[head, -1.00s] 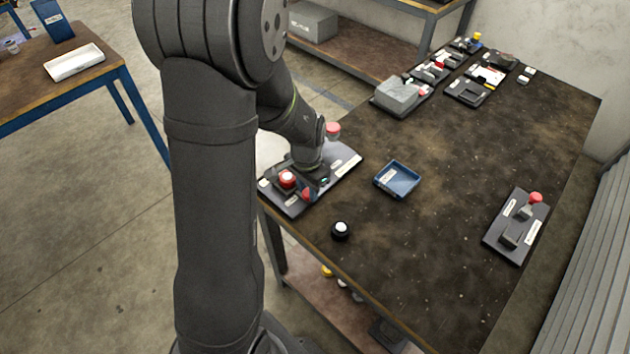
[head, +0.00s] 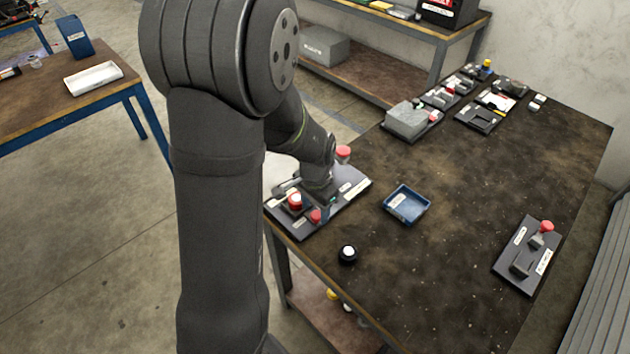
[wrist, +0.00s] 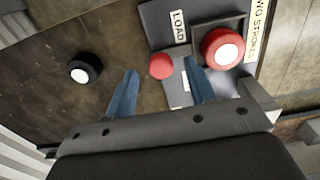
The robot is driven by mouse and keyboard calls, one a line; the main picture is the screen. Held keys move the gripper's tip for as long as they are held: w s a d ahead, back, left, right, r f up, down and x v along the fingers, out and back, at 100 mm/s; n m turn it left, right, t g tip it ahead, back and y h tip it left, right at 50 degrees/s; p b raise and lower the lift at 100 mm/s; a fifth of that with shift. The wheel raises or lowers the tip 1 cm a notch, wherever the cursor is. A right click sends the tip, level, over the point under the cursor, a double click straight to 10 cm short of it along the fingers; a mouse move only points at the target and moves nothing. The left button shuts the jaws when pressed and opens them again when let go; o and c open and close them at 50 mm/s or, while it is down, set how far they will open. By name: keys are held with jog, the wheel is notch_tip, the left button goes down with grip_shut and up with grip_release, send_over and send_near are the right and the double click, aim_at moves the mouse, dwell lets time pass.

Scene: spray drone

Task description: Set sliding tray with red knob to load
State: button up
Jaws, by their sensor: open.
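A small round red knob (wrist: 160,66) sits at the edge of a dark panel (wrist: 160,20) near a LOAD label (wrist: 178,26) in the wrist view. It also shows in the head view (head: 315,216), at the panel's near edge. My gripper (wrist: 163,76) is open, with its blue fingers to either side of the knob in the picture. Whether they are level with it I cannot tell. A larger red button (wrist: 222,48) with a white top stands right of the knob, by a label partly reading "TWO STROKE". My wrist hides part of the panel in the head view.
A black button with a white top (head: 348,254) stands on the bench near its front edge. A blue tray (head: 407,205) lies right of the panel. Another dark fixture with a red knob (head: 546,227) is at the far right. Several fixtures line the back.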

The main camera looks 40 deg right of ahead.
notch_tip(320, 180, up, 16)
dwell(0.3)
jog(key=shift+f, duration=0.1)
dwell(0.4)
notch_tip(320, 180, down, 17)
jog(key=shift+f, duration=0.2)
dwell(0.5)
jog(key=shift+r, duration=0.15)
notch_tip(320, 180, up, 17)
notch_tip(320, 180, down, 17)
jog(key=shift+f, duration=0.15)
jog(key=d, duration=1.8)
jog(key=shift+d+r, duration=0.25)
jog(key=shift+d, duration=0.1)
notch_tip(320, 180, up, 15)
jog(key=shift+a, duration=0.15)
